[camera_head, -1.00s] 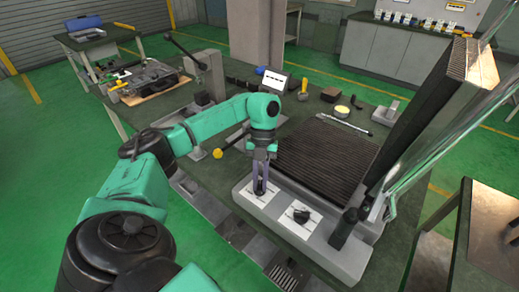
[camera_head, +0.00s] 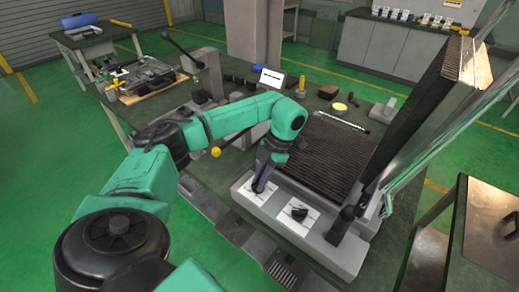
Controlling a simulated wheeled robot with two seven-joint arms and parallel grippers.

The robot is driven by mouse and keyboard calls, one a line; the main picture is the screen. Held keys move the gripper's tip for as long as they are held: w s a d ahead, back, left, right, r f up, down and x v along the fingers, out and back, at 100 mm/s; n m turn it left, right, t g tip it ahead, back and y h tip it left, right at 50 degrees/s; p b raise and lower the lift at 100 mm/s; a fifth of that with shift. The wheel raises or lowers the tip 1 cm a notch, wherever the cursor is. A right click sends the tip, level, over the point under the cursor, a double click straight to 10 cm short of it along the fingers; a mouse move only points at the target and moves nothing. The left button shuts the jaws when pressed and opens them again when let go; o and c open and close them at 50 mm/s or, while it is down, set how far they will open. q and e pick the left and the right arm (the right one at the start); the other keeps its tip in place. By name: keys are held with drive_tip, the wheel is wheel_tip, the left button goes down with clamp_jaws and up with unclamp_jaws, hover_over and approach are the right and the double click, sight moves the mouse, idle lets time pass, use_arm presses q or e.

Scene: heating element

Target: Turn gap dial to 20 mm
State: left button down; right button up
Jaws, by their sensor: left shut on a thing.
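Two dials sit on white plates on the front panel of the grey machine (camera_head: 283,222). My left gripper (camera_head: 259,187) points down over the left dial plate (camera_head: 250,193) and is shut on the dial there. The dial itself is mostly hidden by the fingers, and its markings are too small to read. The right dial (camera_head: 299,213) is a black knob on its own white plate, untouched. I cannot tell from labels which one is the gap dial. My right gripper is not in view.
The machine's ribbed bed (camera_head: 330,155) lies behind the dials, with a raised ribbed lid (camera_head: 425,120) at right. A black post (camera_head: 340,226) stands right of the dials. A white display (camera_head: 273,79), a yellow round tin (camera_head: 340,107) and other small items lie behind.

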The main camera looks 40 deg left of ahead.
use_arm(q)
drive_tip(key=m+y, duration=0.1)
drive_tip(key=m, duration=0.2)
drive_tip(key=m+t+y, duration=0.1)
drive_tip(key=m, duration=0.2)
drive_tip(key=shift+s+d+t, duration=0.1)
drive_tip(key=shift+d+t, duration=0.05)
drive_tip(key=shift+t, duration=0.15)
drive_tip(key=m+t, duration=0.1)
drive_tip(key=m, duration=0.2)
drive_tip(key=m+t+b, duration=0.1)
drive_tip(key=m, duration=0.1)
drive_tip(key=shift+s+m+y, duration=0.1)
drive_tip(key=shift+m+y, duration=0.3)
drive_tip(key=m+b, duration=0.1)
drive_tip(key=m, duration=0.1)
drive_tip(key=m+t+b, duration=0.1)
drive_tip(key=m, duration=0.1)
drive_tip(key=shift+s+f+m+t, duration=0.15)
drive_tip(key=shift+m+t, duration=0.15)
drive_tip(key=m+t+b, duration=0.1)
drive_tip(key=m+b, duration=0.1)
drive_tip(key=m, duration=0.1)
drive_tip(key=shift+s, duration=0.1)
drive_tip(key=shift+m+t+h+b, duration=0.5)
drive_tip(key=shift+m+t+b, duration=0.15)
drive_tip(key=shift+m, duration=0.85)
drive_tip(key=c, duration=0.8)
unclamp_jaws()
drive_tip(key=shift+c, duration=0.2)
